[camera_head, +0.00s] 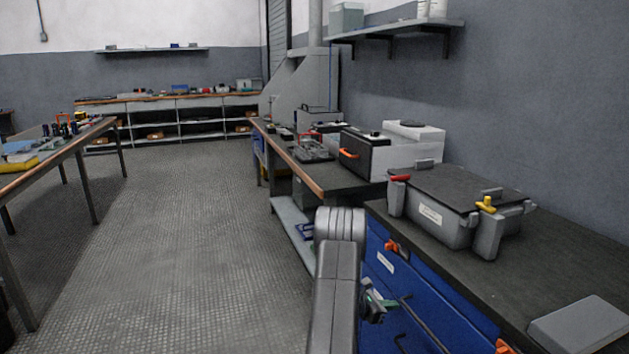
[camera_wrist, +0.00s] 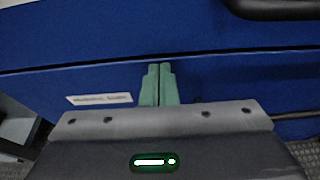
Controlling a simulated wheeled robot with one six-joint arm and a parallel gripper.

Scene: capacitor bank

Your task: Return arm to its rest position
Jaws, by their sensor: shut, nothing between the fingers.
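My arm rises at the bottom middle of the head view, in front of the blue drawer cabinet (camera_head: 395,282). My gripper (camera_head: 388,302) shows only in part there, at the arm's right side close to the drawer fronts. In the wrist view my gripper (camera_wrist: 160,68) has its two green fingers together, with nothing between them. The fingers point at a blue drawer front (camera_wrist: 110,40) with a white label (camera_wrist: 99,99). I cannot tell whether the fingertips touch it.
A grey case (camera_head: 440,215) with red and yellow latches stands on the right workbench (camera_head: 560,235). A grey flat box (camera_head: 580,325) lies nearer. Drawer handles stick out beside my gripper. The floor (camera_head: 190,240) to the left is clear up to the left table (camera_head: 85,135).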

